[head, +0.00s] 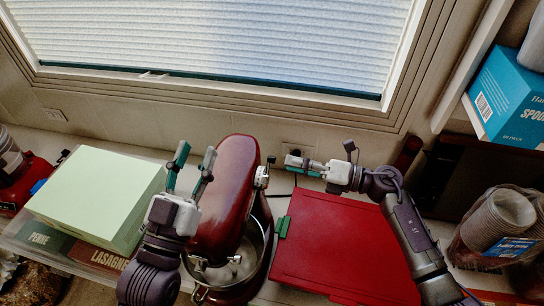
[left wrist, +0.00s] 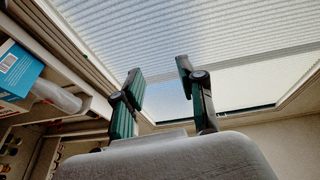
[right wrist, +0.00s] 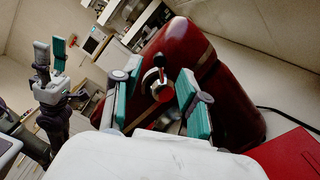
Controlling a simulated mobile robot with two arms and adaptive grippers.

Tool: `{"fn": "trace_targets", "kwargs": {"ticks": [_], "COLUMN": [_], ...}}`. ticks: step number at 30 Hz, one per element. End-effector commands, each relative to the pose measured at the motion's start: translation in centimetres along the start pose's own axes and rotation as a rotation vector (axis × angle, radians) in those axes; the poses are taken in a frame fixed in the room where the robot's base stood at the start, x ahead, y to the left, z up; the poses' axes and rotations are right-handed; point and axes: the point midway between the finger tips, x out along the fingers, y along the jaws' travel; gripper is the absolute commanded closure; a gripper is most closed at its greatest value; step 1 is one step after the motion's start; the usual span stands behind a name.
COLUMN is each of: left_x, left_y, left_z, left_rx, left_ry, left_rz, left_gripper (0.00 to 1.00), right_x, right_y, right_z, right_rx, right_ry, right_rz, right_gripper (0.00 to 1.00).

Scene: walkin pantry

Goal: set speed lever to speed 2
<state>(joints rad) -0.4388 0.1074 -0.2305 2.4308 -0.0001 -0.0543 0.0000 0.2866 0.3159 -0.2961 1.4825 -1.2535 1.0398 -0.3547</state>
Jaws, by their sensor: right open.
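The dark red stand mixer (head: 222,200) stands on the counter with a metal bowl (head: 258,235) under its head. Its silver speed lever (head: 261,177) is on the side facing my right gripper. My right gripper (head: 298,163) is open and points left, a short gap from the lever. In the right wrist view the lever knob (right wrist: 158,84) and the mixer (right wrist: 215,80) show between and beyond the green fingers. I cannot tell the lever's setting. My left gripper (head: 190,163) is open and empty beside the mixer, its fingers pointing up. It also shows in the left wrist view (left wrist: 160,76).
A red board or lid (head: 345,245) lies right of the mixer. A pale green box (head: 95,195) stands at the left above boxes labelled PENNE and LASAGNE. Stacked cups (head: 495,225) and a blue box (head: 505,95) are at the right. A wall and window lie behind.

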Motion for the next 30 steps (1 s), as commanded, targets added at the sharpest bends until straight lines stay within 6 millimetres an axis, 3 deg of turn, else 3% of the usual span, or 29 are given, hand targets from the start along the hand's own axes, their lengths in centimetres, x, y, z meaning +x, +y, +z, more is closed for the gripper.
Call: {"fn": "trace_targets", "kwargs": {"ticks": [3,9,22,30], "left_x": [0.0,0.0,0.0,0.0], "left_y": [0.1,0.2,0.3,0.3], "left_z": [-0.3,-1.3,-1.8,-1.8], "left_rx": [0.000,-0.003,-0.004,-0.004], "left_ry": [0.021,0.083,0.110,0.110], "left_rz": [0.001,0.005,0.006,0.006], "left_gripper": [0.60,0.60,0.60,0.60], "right_x": [2.6,5.2,6.1,6.1], "right_y": [0.0,0.0,0.0,0.0], "right_z": [0.0,0.0,0.0,0.0], "right_rx": [0.001,0.000,0.001,0.001], "right_ry": [-0.001,-0.001,-0.001,-0.001], "right_rz": [0.004,0.001,0.000,0.000], "right_gripper": [0.57,0.57,0.57,1.00]}}
